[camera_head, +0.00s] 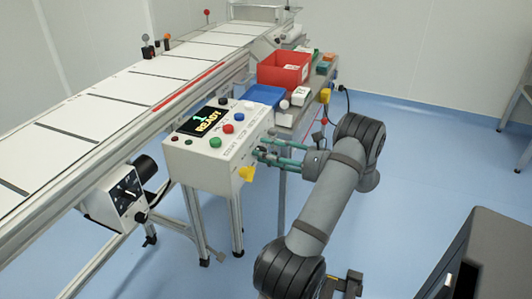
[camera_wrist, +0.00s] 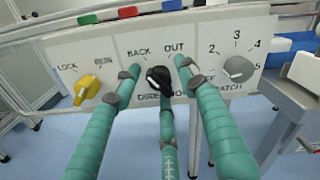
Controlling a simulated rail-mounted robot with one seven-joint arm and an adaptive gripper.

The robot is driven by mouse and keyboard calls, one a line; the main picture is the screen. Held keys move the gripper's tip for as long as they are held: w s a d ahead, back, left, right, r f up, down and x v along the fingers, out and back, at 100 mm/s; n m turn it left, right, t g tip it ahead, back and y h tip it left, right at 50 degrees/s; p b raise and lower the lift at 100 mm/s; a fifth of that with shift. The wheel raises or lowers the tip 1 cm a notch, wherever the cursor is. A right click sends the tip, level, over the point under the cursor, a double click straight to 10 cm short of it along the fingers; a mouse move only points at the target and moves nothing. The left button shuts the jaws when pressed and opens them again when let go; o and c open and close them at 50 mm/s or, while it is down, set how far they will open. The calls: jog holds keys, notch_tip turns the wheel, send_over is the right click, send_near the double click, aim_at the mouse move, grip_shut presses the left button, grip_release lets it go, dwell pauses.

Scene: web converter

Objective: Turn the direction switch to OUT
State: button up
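The direction switch (camera_wrist: 158,79) is a black knob on the white front panel (camera_wrist: 75,52), between the yellow LOCK/RUN switch and a grey numbered knob. The labels BACK and OUT stand above it, BACK on the left and OUT on the right. I cannot tell clearly which label its pointer faces. My gripper (camera_wrist: 158,70) has teal fingers spread around the knob, one to the left, one to the right and one below. Visible gaps separate the side fingers from the knob. In the head view, my gripper (camera_head: 262,150) is at the control box's front, and the switch is hidden.
The yellow switch (camera_wrist: 86,89) is left of my fingers and the grey knob (camera_wrist: 238,69) right. The control box (camera_head: 210,160) has a READY display (camera_head: 205,122) and coloured buttons on top. A red bin (camera_head: 283,70) and blue tray (camera_head: 262,95) stand behind it.

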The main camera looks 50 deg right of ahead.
jog(key=shift+c, duration=1.1)
jog(key=c, duration=0.7)
grip_shut()
jog(key=shift+r+m+p, duration=0.15)
jog(key=shift+m+p, duration=0.25)
jog(key=shift+r+m+p, duration=0.1)
jog(key=shift+m+p, duration=0.8)
jog(key=shift+m, duration=0.1)
jog(key=m+p, duration=0.2)
jog(key=m, duration=0.1)
jog(key=shift+m+p, duration=0.3)
jog(key=m+p, duration=0.2)
jog(key=m, duration=0.1)
jog(key=shift+m, duration=0.3)
jog(key=shift+d+m+p, duration=0.1)
jog(key=shift+m+p, duration=0.75)
jog(key=shift+m, duration=1.05)
